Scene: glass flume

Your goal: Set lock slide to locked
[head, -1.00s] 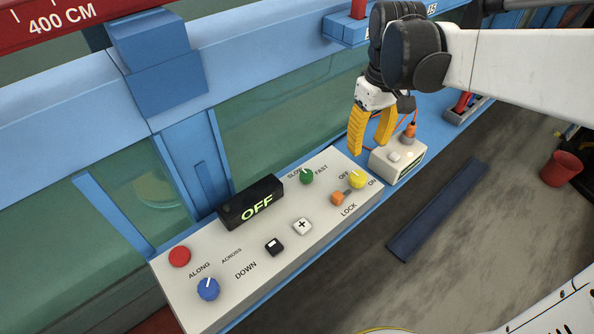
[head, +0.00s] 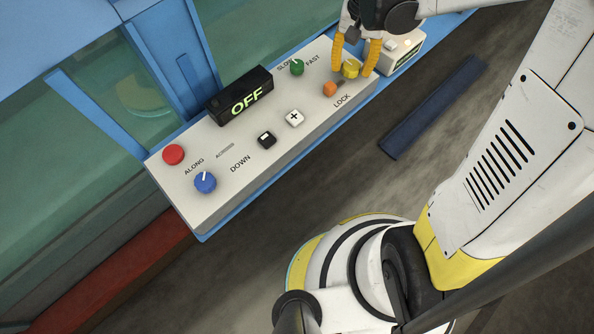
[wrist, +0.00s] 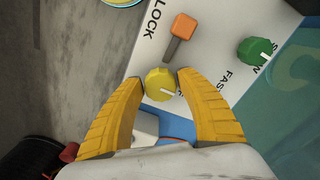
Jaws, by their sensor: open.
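The lock slide is an orange block (head: 330,88) on the sloping pale panel (head: 215,150), beside the word LOCK. In the wrist view the orange block (wrist: 184,27) stands at the end of a short dark slot that runs toward the yellow knob. My gripper (head: 353,72) is open, its yellow fingers on either side of the yellow knob (head: 350,69). In the wrist view the fingertips (wrist: 160,79) flank the yellow knob (wrist: 160,85); I cannot tell whether they touch it. The orange block is outside the fingers.
A black display (head: 240,95) reads OFF. A green knob (head: 297,67), a white plus button (head: 294,117), a black button (head: 266,138), a blue knob (head: 205,182) and a red button (head: 173,154) share the panel. A pale box (head: 402,52) stands just beyond the panel's right end.

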